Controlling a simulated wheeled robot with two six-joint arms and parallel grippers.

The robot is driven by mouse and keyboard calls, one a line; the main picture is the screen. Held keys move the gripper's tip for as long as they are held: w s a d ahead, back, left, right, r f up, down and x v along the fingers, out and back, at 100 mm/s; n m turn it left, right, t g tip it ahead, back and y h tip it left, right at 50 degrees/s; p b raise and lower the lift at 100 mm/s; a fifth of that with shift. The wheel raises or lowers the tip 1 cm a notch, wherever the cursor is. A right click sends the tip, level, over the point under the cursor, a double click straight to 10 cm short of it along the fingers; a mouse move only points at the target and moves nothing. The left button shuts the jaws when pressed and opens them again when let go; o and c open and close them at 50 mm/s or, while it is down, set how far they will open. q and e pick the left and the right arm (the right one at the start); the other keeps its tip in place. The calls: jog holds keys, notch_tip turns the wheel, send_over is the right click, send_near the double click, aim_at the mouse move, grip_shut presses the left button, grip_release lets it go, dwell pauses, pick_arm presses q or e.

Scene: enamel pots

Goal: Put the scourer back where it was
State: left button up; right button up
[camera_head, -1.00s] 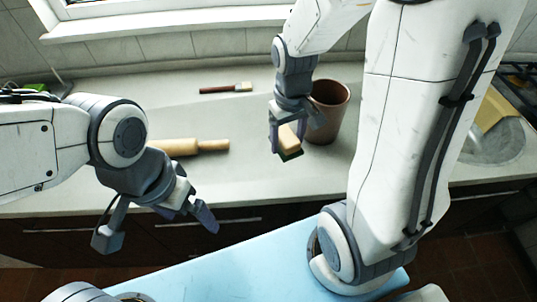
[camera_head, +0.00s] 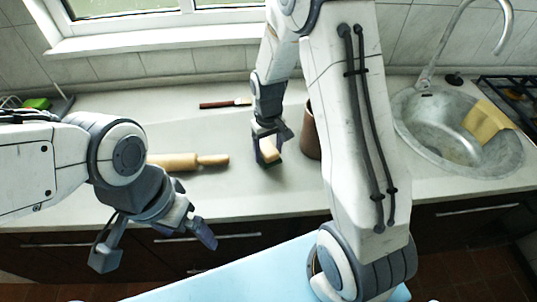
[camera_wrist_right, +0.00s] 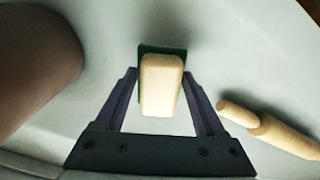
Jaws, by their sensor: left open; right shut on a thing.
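The scourer (camera_head: 269,153) is a small block, pale cream with a dark green layer. My right gripper (camera_head: 268,147) is shut on it, over the counter in front of the window, between the rolling pin and the brown pot. In the right wrist view the scourer (camera_wrist_right: 162,88) sits between the two fingers, its green layer on the far side, towards the counter. It is low over the counter; I cannot tell whether it touches. My left gripper (camera_head: 155,247) is open and empty at the counter's front edge, lower left.
The brown pot (camera_head: 310,138) stands close right of my right gripper, partly hidden by my arm. A rolling pin (camera_head: 187,162) lies to the left. A brush (camera_head: 224,104) lies behind. A sink (camera_head: 412,122) holding a yellow thing (camera_head: 485,121) is at the right.

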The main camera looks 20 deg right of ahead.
aim_at(268, 148)
notch_tip(268, 148, down, 3)
jog(key=shift+r, duration=0.2)
jog(key=shift+f, duration=0.2)
jog(key=o, duration=1.6)
jog(key=shift+r, duration=0.1)
jog(key=shift+r, duration=0.25)
notch_tip(268, 148, up, 12)
jog(key=shift+f+b, duration=0.1)
jog(key=shift+b, duration=0.3)
